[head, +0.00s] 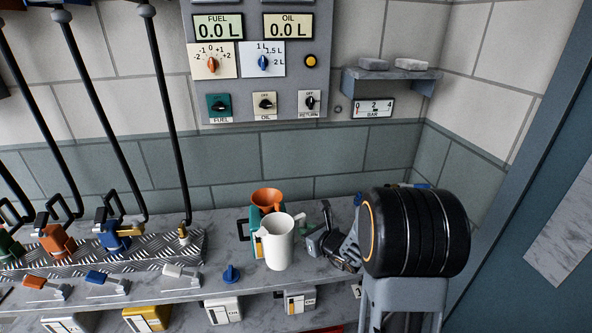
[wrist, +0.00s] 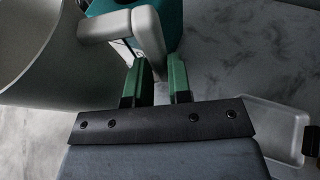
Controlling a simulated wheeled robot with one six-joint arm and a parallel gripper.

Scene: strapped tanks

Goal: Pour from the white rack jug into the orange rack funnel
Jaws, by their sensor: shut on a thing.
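The white jug (head: 279,244) is upright, open at the top, in front of the teal tank (head: 254,216). I cannot tell whether its base touches the bench. The orange funnel (head: 267,197) sits in the top of that tank, just behind the jug, which hides part of both. My gripper (head: 306,236) comes from the right and is shut on the jug's handle. In the wrist view the jug (wrist: 30,45) fills the left side, with its pale handle (wrist: 150,35) running down to my green fingertips (wrist: 162,85). Teal shows behind the handle (wrist: 168,15). The jug's contents are not visible.
A wall panel (head: 325,60) shows FUEL and OIL at 0.0 L. Hoses with nozzles (head: 118,235) stand on a tread plate at left. A blue cap (head: 231,273) lies left of the jug. Containers (head: 223,309) fill the lower shelf. A wall shelf (head: 390,78) is above my arm.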

